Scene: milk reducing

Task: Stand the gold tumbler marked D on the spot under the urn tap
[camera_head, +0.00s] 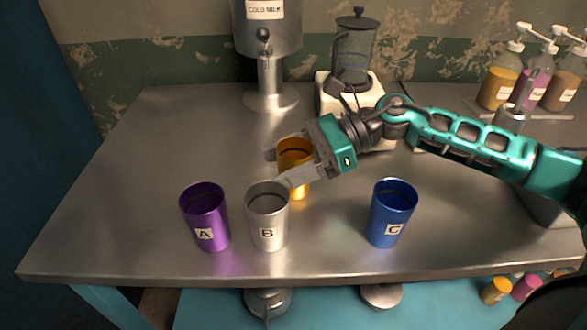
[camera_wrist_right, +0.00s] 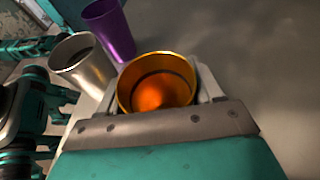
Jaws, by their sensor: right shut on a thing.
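The gold tumbler (camera_head: 296,160) stands upright behind the silver tumbler, between the fingers of my right gripper (camera_head: 281,168). My right gripper is shut on it. In the right wrist view the gold tumbler (camera_wrist_right: 157,85) is seen from above, open at the top, with a finger on each side. Its letter is hidden. I cannot tell whether its base touches the table. The urn (camera_head: 267,30) stands at the back, with its tap (camera_head: 263,36) above a round metal foot (camera_head: 270,99).
Purple tumbler A (camera_head: 205,215), silver tumbler B (camera_head: 267,225) and blue tumbler C (camera_head: 391,215) stand near the front edge. A glass-jar blender (camera_head: 354,50) stands right of the urn. Pump bottles (camera_head: 499,85) are at the back right. The table's left part is clear.

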